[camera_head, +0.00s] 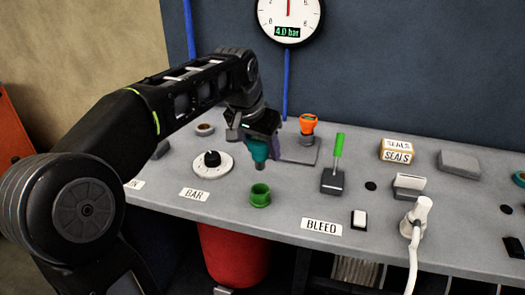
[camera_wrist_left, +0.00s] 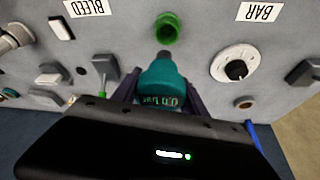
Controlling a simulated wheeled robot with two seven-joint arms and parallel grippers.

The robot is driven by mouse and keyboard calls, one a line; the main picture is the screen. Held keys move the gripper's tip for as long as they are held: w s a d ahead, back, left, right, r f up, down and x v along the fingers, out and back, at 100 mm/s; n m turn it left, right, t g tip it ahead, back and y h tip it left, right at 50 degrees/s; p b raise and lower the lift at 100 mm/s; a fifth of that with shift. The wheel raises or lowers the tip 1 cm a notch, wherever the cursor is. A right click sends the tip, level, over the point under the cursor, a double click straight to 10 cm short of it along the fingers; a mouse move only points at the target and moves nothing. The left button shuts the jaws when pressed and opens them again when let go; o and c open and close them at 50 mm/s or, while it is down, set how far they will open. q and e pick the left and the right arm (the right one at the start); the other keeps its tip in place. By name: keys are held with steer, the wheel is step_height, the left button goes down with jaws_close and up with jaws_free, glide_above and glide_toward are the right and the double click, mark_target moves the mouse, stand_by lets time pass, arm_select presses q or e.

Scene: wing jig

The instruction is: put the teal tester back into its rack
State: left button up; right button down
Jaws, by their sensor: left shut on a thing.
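The teal tester (camera_head: 258,151) is held upright in my left gripper (camera_head: 263,142), its narrow tip pointing down. It hangs above the table, a little behind the green cup-like socket (camera_head: 260,195), and is apart from it. In the left wrist view the teal tester (camera_wrist_left: 165,82) sits between both fingers of my left gripper (camera_wrist_left: 158,98), with the green socket (camera_wrist_left: 167,28) beyond its tip. A grey plate (camera_head: 297,152) behind has an orange-topped tester (camera_head: 307,124) at its back; I cannot tell whether this is the rack. My right gripper is not in view.
A black knob on a white dial (camera_head: 211,162) is left of the socket. A green lever (camera_head: 338,150) on a dark base stands to the right. A white nozzle with a hose (camera_head: 420,215) is at the front right. SEALS boxes (camera_head: 397,151) lie farther back.

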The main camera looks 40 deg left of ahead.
arm_select(q)
steer(key=shift+r, duration=0.1)
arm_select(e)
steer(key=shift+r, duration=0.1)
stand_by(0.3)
